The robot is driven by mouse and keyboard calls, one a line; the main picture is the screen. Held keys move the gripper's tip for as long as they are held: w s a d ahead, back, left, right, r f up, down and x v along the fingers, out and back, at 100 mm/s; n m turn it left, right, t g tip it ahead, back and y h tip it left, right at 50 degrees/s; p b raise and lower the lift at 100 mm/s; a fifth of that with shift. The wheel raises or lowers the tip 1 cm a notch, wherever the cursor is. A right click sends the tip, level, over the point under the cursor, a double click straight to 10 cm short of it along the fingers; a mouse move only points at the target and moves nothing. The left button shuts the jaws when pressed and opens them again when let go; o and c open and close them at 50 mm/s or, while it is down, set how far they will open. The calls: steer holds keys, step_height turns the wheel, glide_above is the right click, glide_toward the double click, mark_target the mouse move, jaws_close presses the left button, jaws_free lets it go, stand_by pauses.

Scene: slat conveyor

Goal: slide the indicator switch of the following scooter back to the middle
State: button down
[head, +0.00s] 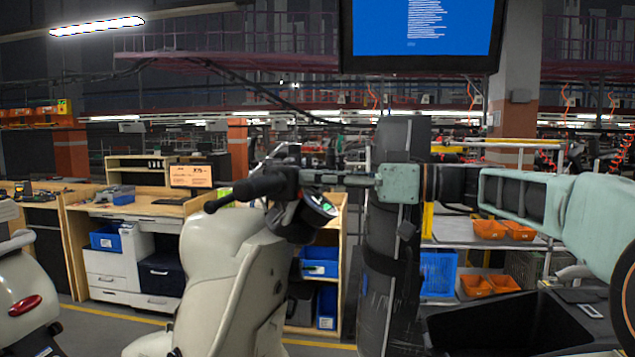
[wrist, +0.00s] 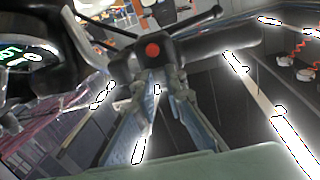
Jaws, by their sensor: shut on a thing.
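The cream scooter (head: 225,265) stands in the middle of the head view, with its black handlebar grip (head: 240,190) pointing left. Its dash display (head: 322,206) is lit green; it also shows at the left of the wrist view (wrist: 25,55). The black switch housing (wrist: 178,47) with a round red button (wrist: 153,50) fills the top middle of the wrist view. My gripper (head: 305,178) reaches in from the right. In the wrist view its fingertips (wrist: 160,80) are shut at the housing, just below the red button. The indicator switch is hidden between them, so its position cannot be seen.
Another scooter (head: 22,300) with a red lamp stands at the left edge. A workbench (head: 130,210) with drawers is behind. A dark upright (head: 388,270) stands right of the scooter, beneath my arm. Shelves with orange bins (head: 490,229) and a blue crate (head: 438,272) are at right.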

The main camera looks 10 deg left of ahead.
steer(key=c, duration=2)
jaws_free()
steer(key=shift+o, duration=0.2)
steer(key=s+d, duration=0.1)
steer(key=d, duration=1.1)
steer(key=shift+a+f, duration=0.1)
